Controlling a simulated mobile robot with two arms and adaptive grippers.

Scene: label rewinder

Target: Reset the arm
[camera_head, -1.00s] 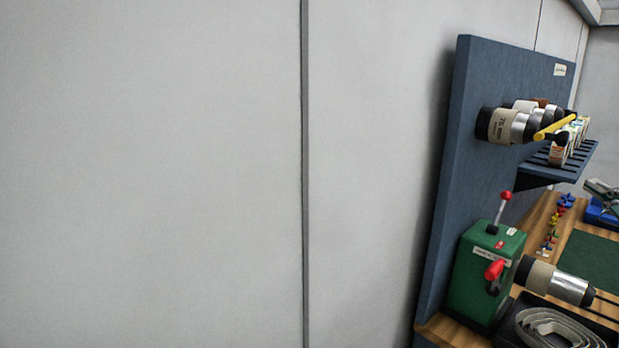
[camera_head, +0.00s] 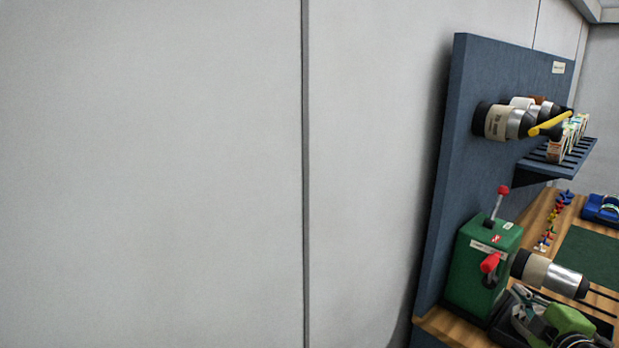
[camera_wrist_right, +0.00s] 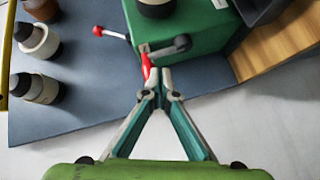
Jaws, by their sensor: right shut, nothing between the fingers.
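The green rewinder box (camera_head: 480,270) stands at the bottom right in the head view. An upright lever with a red ball (camera_head: 503,190) rises from its top, and a red-handled crank (camera_head: 490,263) is on its front. A roll on a silver core (camera_head: 550,274) sticks out to the right. My right gripper (camera_head: 520,293) is shut and empty, just below the roll. In the right wrist view its closed fingertips (camera_wrist_right: 162,78) are right by the red crank handle (camera_wrist_right: 146,66); I cannot tell if they touch. The red ball (camera_wrist_right: 98,30) is left of it. My left gripper is not in view.
A blue back panel (camera_head: 455,170) carries rolls (camera_head: 495,121), a yellow bar (camera_head: 550,124) and a shelf (camera_head: 540,171) of small boxes. Coloured pins (camera_head: 553,220), a green mat (camera_head: 595,256) and a blue dispenser (camera_head: 602,208) are on the wooden bench. The wall at left is bare.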

